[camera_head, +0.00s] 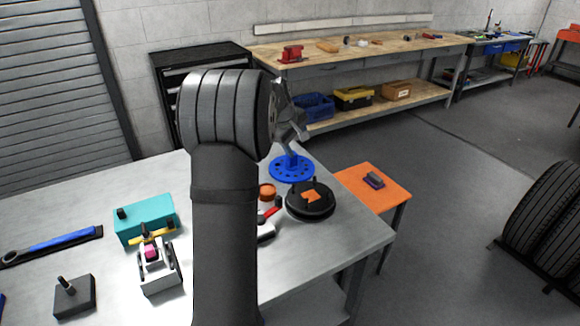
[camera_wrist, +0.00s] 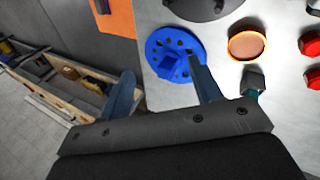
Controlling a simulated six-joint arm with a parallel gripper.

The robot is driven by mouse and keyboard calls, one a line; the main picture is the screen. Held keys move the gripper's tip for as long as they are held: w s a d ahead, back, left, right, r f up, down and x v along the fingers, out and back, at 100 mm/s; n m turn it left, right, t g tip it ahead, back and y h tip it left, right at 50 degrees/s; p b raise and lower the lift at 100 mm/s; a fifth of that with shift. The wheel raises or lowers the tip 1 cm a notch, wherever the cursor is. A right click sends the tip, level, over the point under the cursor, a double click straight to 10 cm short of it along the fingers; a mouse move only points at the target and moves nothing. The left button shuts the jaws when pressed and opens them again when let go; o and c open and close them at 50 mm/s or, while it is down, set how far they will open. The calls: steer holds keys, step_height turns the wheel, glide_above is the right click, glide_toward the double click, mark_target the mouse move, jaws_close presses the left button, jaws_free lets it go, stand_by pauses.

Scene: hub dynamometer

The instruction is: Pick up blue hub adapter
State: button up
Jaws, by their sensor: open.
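The blue hub adapter (camera_head: 292,169) is a round flange with holes and a raised blue centre block. It lies on the grey metal table near its far edge. In the wrist view the adapter (camera_wrist: 159,48) is ahead of the fingers, with its centre block between the two fingertip lines. My gripper (camera_wrist: 165,80) is open and empty, with one finger at each side of the adapter's lower part in the picture. In the head view my gripper (camera_head: 300,135) is just above the adapter, partly hidden by my arm. I cannot tell whether a finger touches the adapter.
A black round device (camera_head: 311,200) sits close to the adapter on the right. An orange-brown round cup (camera_wrist: 248,43) and red-topped parts stand nearby. An orange side table (camera_head: 358,186) adjoins the grey table (camera_head: 355,240). A teal block (camera_head: 146,216) is at the left.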

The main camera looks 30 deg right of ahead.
steer(key=w+n, duration=0.6)
steer(key=n+g, duration=0.2)
steer(key=n, duration=0.7)
glide_above(292, 162)
steer(key=w, duration=0.2)
steer(key=shift+y, duration=0.3)
steer(key=f, duration=0.6)
steer(key=a+f, duration=0.1)
steer(key=f, duration=0.3)
steer(key=shift+x, duration=3.1)
steer(key=shift+s+d, duration=0.1)
steer(key=shift+d, duration=0.05)
jaws_close()
steer(key=shift+r, duration=0.2)
